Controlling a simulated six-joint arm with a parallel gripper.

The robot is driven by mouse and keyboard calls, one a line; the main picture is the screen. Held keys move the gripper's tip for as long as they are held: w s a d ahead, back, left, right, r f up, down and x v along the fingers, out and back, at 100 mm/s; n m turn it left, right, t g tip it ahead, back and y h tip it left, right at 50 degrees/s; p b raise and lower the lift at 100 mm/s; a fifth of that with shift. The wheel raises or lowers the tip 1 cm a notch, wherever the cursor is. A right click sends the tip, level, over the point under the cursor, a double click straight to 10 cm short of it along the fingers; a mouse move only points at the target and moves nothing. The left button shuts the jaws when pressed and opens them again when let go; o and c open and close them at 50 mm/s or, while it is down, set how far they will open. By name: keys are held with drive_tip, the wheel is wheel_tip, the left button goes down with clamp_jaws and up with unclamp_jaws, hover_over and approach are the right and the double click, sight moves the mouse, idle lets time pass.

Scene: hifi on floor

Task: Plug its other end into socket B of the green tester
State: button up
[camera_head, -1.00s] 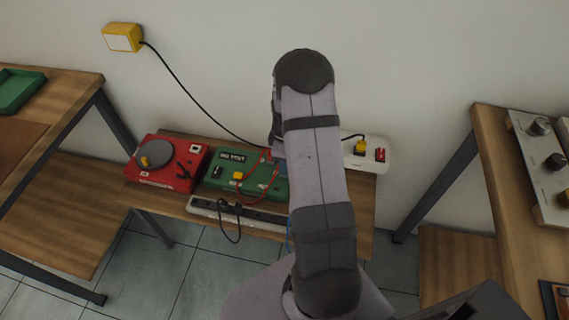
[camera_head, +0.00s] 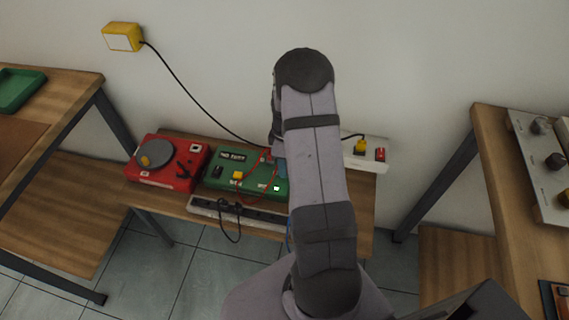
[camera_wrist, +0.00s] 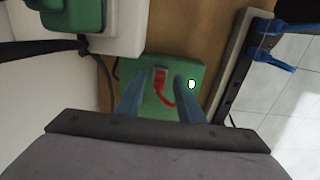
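The green tester (camera_head: 228,181) stands on the low wooden bench, with a yellow piece (camera_head: 238,175) on its top and a small white light (camera_head: 276,188) lit near its right end. In the wrist view, the tester (camera_wrist: 150,110) has a red plug (camera_wrist: 161,79) seated at a pale socket, with its red lead curving away. My gripper (camera_wrist: 159,83) has two bluish fingers, apart, one on each side of the red plug, with visible gaps. My arm hides the tester's right end in the head view. Socket letters are not readable.
A red device (camera_head: 168,163) with a grey disc stands left of the tester. A white box (camera_head: 366,156) with a yellow plug stands at the right. A black cable runs to a yellow wall box (camera_head: 122,37).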

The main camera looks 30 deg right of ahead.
drive_tip(key=shift+r, duration=3.55)
drive_tip(key=shift+r, duration=0.15)
wheel_tip(320, 180, up, 5)
drive_tip(key=p, duration=0.5)
